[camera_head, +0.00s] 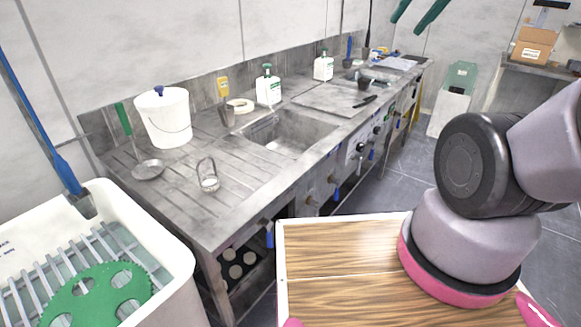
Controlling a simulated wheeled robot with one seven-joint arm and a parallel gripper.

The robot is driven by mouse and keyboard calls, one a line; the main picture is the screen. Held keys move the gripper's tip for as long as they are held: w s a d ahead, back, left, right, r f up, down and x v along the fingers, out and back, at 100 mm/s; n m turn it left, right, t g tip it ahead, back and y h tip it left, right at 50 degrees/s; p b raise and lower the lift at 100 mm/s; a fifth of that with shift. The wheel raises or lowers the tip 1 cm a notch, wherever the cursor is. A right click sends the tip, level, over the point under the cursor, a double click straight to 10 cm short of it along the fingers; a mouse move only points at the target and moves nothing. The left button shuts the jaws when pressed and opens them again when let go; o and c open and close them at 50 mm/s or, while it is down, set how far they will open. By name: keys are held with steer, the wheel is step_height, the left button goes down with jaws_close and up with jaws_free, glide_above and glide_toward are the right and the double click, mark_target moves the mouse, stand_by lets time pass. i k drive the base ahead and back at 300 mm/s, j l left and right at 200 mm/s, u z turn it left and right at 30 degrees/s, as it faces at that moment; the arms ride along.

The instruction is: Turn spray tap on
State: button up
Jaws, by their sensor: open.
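Two green fingers of my gripper (404,26) show at the top edge, apart and empty. They hang high above the far end of the bench, and the rest of my gripper is out of frame. Several small taps line the bench front, with blue parts hanging below, such as a front tap (269,233) near the close corner and another tap (337,191) under the sink. I cannot tell which is the spray tap or how any handle is turned. The fingers touch none of them.
The steel bench has a sink (300,129), a white bucket (163,117) and white bottles (268,88). A white tub (170,245) with a green disc (95,297) stands at lower left. Grey floor (392,182) lies open right of the bench.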

mark_target(269, 235)
steer(key=k+j, duration=0.15)
steer(key=j, duration=0.2)
steer(key=k+j+z, duration=0.1)
steer(key=j, duration=0.3)
steer(key=k+j, duration=0.2)
steer(key=j, duration=0.15)
steer(key=k+j+z, duration=0.1)
steer(key=j, duration=0.25)
steer(key=k, duration=0.05)
